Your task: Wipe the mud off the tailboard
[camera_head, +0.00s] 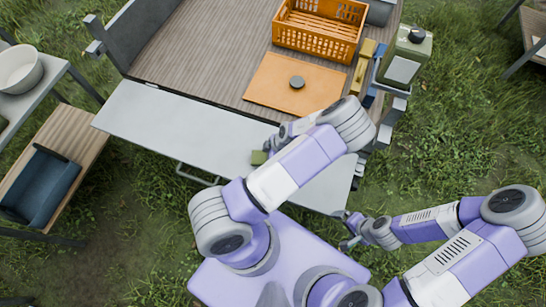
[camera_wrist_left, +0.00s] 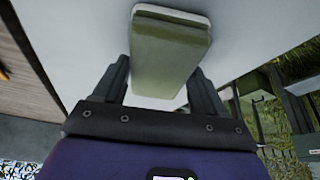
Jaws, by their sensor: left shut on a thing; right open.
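The tailboard (camera_head: 170,120) is a flat pale grey panel along the near edge of the wooden cart bed; I make out no mud on its visible part. My left gripper (camera_head: 267,152) is shut on a green sponge (camera_head: 259,157) over the right half of the tailboard. In the left wrist view the sponge (camera_wrist_left: 170,50) sits between the two dark fingers, against the pale panel; I cannot tell whether it touches. My left arm hides part of the tailboard's right side. My right gripper (camera_head: 346,236) is open and empty, beyond the tailboard's near right corner.
A bench with a blue bin (camera_head: 42,185) and a white bowl (camera_head: 18,70) stand left.

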